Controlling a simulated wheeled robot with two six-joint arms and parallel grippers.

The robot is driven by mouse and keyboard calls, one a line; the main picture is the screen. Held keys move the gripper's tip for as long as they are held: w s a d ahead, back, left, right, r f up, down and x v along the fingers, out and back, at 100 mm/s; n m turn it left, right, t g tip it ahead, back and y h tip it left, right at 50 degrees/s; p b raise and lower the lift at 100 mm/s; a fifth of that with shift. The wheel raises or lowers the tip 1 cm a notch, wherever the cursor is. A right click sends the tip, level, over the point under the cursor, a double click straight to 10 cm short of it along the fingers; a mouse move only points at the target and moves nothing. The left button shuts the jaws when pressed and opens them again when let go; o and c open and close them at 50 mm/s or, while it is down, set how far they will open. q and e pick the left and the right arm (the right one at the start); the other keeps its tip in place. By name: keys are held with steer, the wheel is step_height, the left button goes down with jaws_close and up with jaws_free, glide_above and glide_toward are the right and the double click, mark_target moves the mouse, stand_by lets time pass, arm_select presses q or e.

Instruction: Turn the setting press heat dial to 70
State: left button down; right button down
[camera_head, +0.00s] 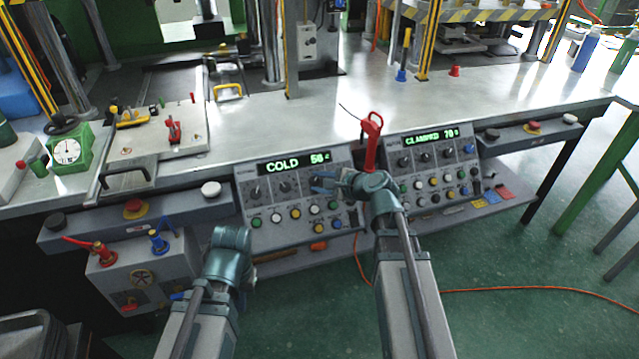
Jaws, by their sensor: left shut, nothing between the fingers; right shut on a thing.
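The left control panel (272,166) has a green display that seems to read "COLD" and a number in the fifties; its last digit is hard to read. Black dials (284,187) sit in a row below it, over several coloured buttons.
A second panel (431,138) at the right reads "CLAMPED" with a number like 70. A red-handled tool (371,145) stands between the panels, close to my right wrist. A grey box (140,272) with red and blue valves is at the lower left. The steel bench (330,100) behind is mostly clear.

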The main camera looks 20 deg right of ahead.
stand_by(0.3)
steer(key=c, duration=0.5)
jaws_free()
steer(key=shift+s, duration=0.1)
